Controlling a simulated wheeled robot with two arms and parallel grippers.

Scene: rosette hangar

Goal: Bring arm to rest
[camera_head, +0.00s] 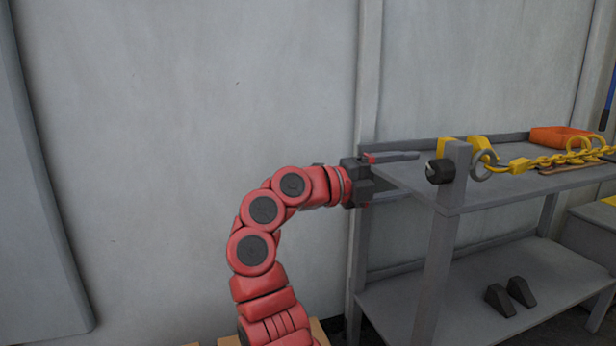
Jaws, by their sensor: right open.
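My right arm, red with dark joint caps, rises from the bottom middle and bends to the right. Its gripper (392,176) is at the left end of a grey shelf unit (440,262). The gripper is open, with one finger above the level of the other, and nothing shows between them. The fingers reach toward the upper shelf's left edge; I cannot tell whether they touch it. My left gripper is not in view.
The upper shelf holds a yellow chain (560,160) with a ring and an orange item (562,137). Two dark wedges (510,295) stand on the lower shelf. A black knob (438,171) is by the front post. A pale wall (180,130) stands behind; room left of the arm is clear.

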